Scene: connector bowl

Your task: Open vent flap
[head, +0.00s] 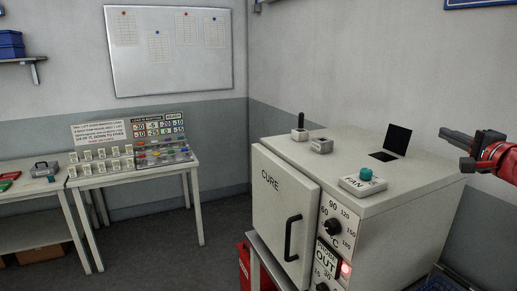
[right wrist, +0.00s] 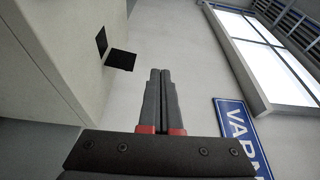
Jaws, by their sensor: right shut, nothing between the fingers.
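The vent flap (head: 397,140) is a black plate standing raised on the top of the white cure oven (head: 280,190), beside a dark square opening (head: 383,156). In the right wrist view the flap (right wrist: 102,40) and the opening (right wrist: 121,60) show at the upper left, apart from the fingers. My right gripper (head: 446,137) is shut and empty, to the right of the flap and clear of the oven. Its fingers (right wrist: 159,73) lie together in the right wrist view. My left gripper is not in view.
The oven door (head: 283,210) is closed. A table (head: 140,176) with small parts stands at left.

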